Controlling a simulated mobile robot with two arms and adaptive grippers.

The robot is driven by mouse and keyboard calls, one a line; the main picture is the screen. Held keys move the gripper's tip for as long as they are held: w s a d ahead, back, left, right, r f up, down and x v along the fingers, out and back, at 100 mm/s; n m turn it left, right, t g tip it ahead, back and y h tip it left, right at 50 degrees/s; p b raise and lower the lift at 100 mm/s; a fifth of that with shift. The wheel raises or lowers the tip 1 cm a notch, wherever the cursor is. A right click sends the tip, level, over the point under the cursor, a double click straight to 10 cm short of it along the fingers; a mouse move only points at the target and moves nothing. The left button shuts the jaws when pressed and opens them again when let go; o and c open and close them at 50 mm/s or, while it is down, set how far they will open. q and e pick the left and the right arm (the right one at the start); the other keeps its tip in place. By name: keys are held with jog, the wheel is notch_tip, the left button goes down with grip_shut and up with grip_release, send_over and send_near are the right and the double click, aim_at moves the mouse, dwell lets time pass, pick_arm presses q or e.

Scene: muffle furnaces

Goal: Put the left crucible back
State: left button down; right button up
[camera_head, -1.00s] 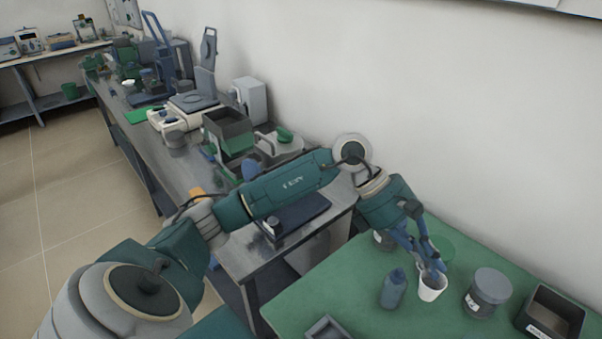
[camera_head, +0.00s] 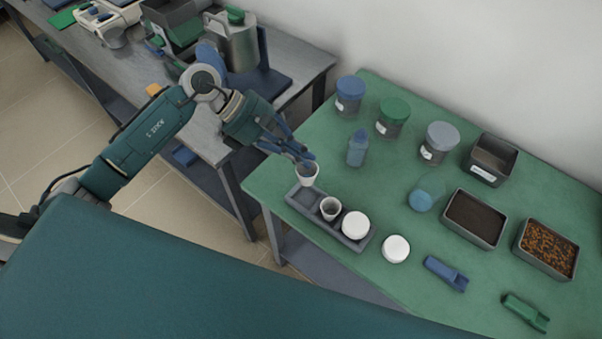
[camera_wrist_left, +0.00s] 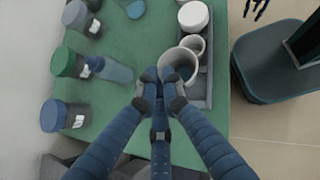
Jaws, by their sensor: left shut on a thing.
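My left gripper (camera_head: 301,160) is shut on the wall of a white crucible (camera_head: 307,175), the left one. The crucible is upright over the left end of a grey holder (camera_head: 297,197); whether it touches the holder I cannot tell. In the left wrist view the gripper (camera_wrist_left: 163,80) pinches the near rim of the crucible (camera_wrist_left: 180,60). A second crucible (camera_head: 330,208) sits in the holder's middle place, open at the top. The right place shows a white round lid (camera_head: 356,224), hiding what is under it. Dark finger-like parts of my right gripper (camera_wrist_left: 255,8) show at the wrist view's top edge.
A loose white lid (camera_head: 396,249) lies right of the holder. A blue bottle (camera_head: 356,150) and several lidded jars (camera_head: 391,118) stand behind. The green table's left edge is close to the holder.

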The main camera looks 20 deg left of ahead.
pick_arm(q)
notch_tip(320, 180, down, 9)
jog(key=shift+r+p, duration=0.2)
jog(key=shift+p, duration=0.65)
jog(key=shift+f, duration=0.4)
jog(key=shift+f, duration=0.1)
jog(key=c, duration=2.4)
grip_release()
jog(key=o, duration=0.5)
